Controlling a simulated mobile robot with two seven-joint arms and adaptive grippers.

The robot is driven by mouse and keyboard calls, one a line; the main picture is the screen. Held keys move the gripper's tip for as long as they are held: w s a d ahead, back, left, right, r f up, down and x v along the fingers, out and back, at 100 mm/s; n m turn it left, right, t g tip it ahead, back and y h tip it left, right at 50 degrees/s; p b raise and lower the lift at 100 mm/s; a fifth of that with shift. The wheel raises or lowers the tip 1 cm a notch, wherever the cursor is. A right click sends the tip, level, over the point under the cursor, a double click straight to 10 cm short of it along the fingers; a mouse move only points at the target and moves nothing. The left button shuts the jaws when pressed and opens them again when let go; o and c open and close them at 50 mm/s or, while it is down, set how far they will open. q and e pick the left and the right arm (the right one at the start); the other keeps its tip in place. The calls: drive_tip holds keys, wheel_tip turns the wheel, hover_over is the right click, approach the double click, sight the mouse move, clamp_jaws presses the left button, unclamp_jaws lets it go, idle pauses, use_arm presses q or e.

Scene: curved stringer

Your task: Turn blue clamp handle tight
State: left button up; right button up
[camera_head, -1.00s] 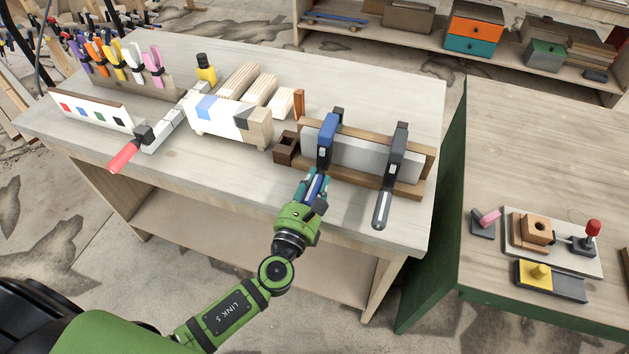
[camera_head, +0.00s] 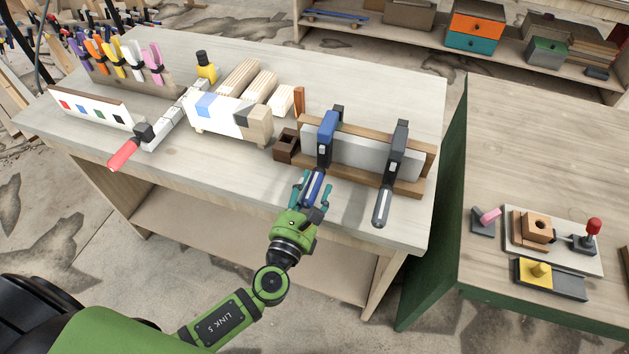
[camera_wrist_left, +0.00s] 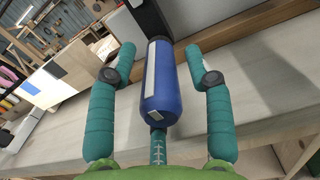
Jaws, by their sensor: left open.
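The blue clamp (camera_head: 328,130) stands on the wooden fixture on the bench, with its blue handle (camera_head: 313,184) pointing down toward the front edge. My left gripper (camera_head: 312,189) is open at the handle, one finger on each side. In the left wrist view the blue handle (camera_wrist_left: 162,85) lies between the two teal fingers (camera_wrist_left: 163,72), with a gap on both sides. The handle has a white stripe along it. The clamp's upper part is cut off in the wrist view. My right gripper is not in view.
A dark clamp (camera_head: 396,155) with a grey handle (camera_head: 382,207) stands to the right on the same fixture (camera_head: 409,186). A small brown box (camera_head: 286,146) is to the left. The bench's front edge lies near my left gripper. A second table (camera_head: 520,150) stands at the right.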

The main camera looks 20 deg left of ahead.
use_arm(q)
drive_tip(key=s, duration=0.9)
drive_tip(key=shift+s+a+f, duration=0.15)
drive_tip(key=shift+s+a, duration=0.05)
drive_tip(key=shift+s, duration=0.2)
drive_tip(key=shift+s+f+b, duration=0.1)
drive_tip(key=shift+s+b, duration=0.4)
drive_tip(key=shift+s, duration=2.1)
drive_tip(key=shift+a, duration=0.1)
